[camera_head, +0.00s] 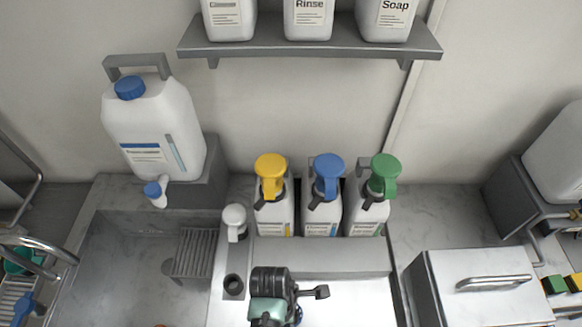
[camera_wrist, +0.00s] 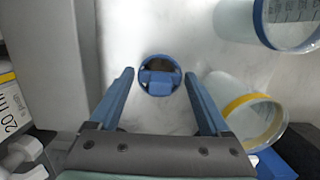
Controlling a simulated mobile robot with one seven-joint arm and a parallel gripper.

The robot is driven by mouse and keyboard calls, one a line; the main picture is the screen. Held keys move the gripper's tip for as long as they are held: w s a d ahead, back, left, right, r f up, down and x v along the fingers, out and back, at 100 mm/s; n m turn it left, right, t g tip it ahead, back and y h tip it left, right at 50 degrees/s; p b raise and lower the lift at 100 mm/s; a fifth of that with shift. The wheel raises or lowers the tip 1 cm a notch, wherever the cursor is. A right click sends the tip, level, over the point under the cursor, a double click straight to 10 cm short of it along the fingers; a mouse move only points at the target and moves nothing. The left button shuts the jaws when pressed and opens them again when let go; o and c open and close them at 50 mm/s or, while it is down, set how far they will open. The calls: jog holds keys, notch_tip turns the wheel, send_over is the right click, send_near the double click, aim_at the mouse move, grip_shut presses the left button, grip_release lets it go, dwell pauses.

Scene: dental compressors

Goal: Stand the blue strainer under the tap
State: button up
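A small round blue thing (camera_wrist: 160,75), which looks like the blue strainer, sits on the pale surface in the wrist view. It has a blue rim and a dark hollow. My gripper (camera_wrist: 159,73) is open, with one blue finger on each side of it; I see gaps between it and the fingertips. The tap (camera_head: 155,192), white with a blue knob, sticks out below the white jug (camera_head: 150,125) above the sink's back edge.
The grey sink (camera_head: 125,270) has a ribbed rack (camera_head: 193,254). Yellow, blue and green-topped bottles (camera_head: 322,205) stand behind my wrist. In the wrist view, a blue-rimmed cup (camera_wrist: 270,22) and a yellow-banded cup (camera_wrist: 240,108) are close on the right.

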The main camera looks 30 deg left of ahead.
jog(key=shift+o, duration=0.9)
